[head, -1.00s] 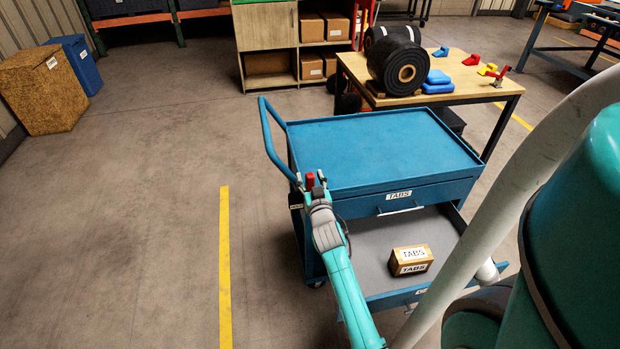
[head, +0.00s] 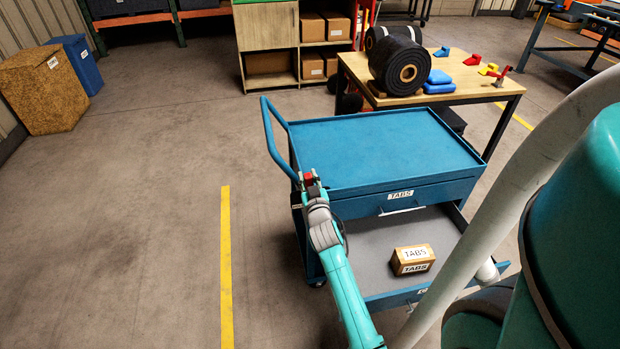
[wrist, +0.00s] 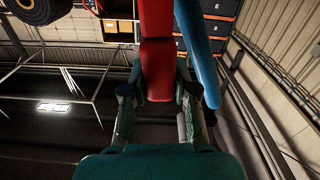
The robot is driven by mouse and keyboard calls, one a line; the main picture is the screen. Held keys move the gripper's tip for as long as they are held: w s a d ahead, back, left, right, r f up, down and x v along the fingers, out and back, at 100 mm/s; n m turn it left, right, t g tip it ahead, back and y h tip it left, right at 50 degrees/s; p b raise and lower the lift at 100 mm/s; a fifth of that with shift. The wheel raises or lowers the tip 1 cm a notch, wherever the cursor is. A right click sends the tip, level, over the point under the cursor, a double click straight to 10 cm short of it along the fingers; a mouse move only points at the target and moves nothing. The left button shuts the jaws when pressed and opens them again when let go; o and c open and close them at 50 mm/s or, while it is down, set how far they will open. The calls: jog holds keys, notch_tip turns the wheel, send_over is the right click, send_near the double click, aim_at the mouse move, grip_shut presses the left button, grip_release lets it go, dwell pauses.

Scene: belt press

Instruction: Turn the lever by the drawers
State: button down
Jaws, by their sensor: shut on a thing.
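The red lever (head: 309,178) is at the left front corner of the blue drawer cart (head: 375,152), beside the drawers. In the wrist view, the red lever (wrist: 157,68) runs up between my fingertips. My gripper (head: 309,184) is shut on it, and the fingers (wrist: 158,92) touch its two sides. The upper drawer (head: 428,198), with a TABS label, is closed. The lever's base is hidden behind my gripper.
The cart's blue push handle (head: 273,138) rises close to the lever and also shows right beside it in the wrist view (wrist: 199,50). A wooden table (head: 462,85) with a black roll (head: 399,65) stands behind the cart.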

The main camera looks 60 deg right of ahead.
jog(key=shift+w+a, duration=0.15)
jog(key=c, duration=0.9)
grip_release()
jog(key=shift+a, duration=0.1)
jog(key=v, duration=1.1)
jog(key=shift+s+a, duration=0.3)
